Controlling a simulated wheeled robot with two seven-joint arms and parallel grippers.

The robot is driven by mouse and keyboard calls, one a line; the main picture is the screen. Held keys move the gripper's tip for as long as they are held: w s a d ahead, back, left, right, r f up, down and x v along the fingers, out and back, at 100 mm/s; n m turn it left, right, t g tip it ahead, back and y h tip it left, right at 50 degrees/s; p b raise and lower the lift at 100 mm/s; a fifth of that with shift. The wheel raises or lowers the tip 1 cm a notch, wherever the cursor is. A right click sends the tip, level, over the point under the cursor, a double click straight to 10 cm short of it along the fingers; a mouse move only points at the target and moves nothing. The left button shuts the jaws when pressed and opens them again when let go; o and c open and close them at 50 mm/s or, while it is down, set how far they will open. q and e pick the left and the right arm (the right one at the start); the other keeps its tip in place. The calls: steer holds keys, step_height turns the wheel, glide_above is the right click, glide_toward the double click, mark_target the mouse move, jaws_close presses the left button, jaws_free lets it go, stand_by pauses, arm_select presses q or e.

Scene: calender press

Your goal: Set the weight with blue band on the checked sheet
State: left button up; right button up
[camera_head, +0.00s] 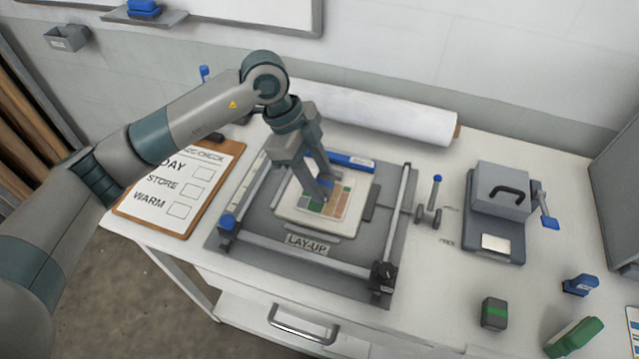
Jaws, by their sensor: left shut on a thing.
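The checked sheet (340,204), with patches of green, tan and brown, lies on a pale pad in the middle of the lay-up frame (310,250). My left gripper (322,188) points down over the sheet, shut on a small dark grey thing, most likely the weight with blue band. The fingers hide much of it, and I cannot make out its band clearly. It is low over the sheet; whether it touches is not clear. My right gripper is not in view.
A weight with a green band (494,313) stands at the front right. A grey press (498,205) with a crank stands at the right. A clipboard (180,190) lies left of the frame. A white roll (380,112) lies behind it. A blue bar (352,162) borders the pad.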

arm_select(q)
steer(key=shift+f+p, duration=0.45)
steer(key=shift+f, duration=0.95)
steer(key=shift+f, duration=0.15)
steer(key=o, duration=1.4)
